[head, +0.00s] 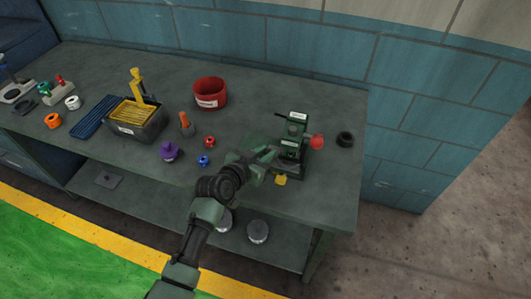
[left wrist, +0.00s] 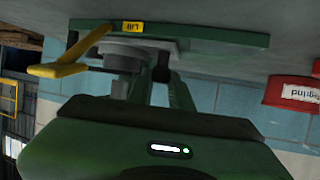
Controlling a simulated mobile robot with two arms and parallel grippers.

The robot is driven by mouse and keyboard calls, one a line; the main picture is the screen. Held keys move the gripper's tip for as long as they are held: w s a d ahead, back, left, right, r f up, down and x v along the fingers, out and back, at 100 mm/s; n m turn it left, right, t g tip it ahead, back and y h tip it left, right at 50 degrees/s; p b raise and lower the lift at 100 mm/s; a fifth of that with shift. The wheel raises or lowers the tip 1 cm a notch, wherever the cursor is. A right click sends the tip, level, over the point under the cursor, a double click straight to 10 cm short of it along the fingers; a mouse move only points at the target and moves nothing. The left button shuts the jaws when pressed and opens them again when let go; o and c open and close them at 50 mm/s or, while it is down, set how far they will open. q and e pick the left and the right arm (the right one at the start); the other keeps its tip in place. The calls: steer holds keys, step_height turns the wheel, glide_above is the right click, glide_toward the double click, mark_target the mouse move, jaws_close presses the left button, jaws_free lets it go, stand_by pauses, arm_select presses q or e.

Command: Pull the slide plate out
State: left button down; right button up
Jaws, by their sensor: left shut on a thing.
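The green capstan device (head: 291,140) stands on the right part of the workbench, with a white label on top. My left gripper (head: 268,155) reaches its near left side and touches it. In the left wrist view the fingers (left wrist: 160,78) are shut on a small dark part of the device. A green plate (left wrist: 220,36) with a yellow label, a grey round drum (left wrist: 120,52) and a yellow handle (left wrist: 70,68) show there too. I cannot tell which piece is the slide plate; the fingers hide much of what they hold. My right gripper is not in view.
A red knob (head: 317,141) is at the device's right and a black ring (head: 345,138) lies beyond it. A red bin (head: 209,94), a grey box with yellow inside (head: 138,124) and small coloured parts stand to the left. Bare bench (head: 250,115) lies between bin and device.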

arm_select(q)
steer(key=shift+a+f, duration=0.1)
steer(key=w+a+b, duration=0.1)
steer(key=a, duration=0.2)
steer(key=w+a+b, duration=0.1)
steer(key=a, duration=0.1)
steer(key=a+b, duration=0.1)
steer(key=a, duration=0.2)
steer(key=shift+w+a+f, duration=0.1)
steer(key=shift+w+a, duration=0.25)
steer(key=shift+w, duration=0.05)
steer(key=shift+a, duration=0.1)
steer(key=shift+r, duration=0.2)
steer(key=c, duration=1.5)
jaws_free()
steer(key=shift+c, duration=0.2)
steer(key=shift+a, duration=0.1)
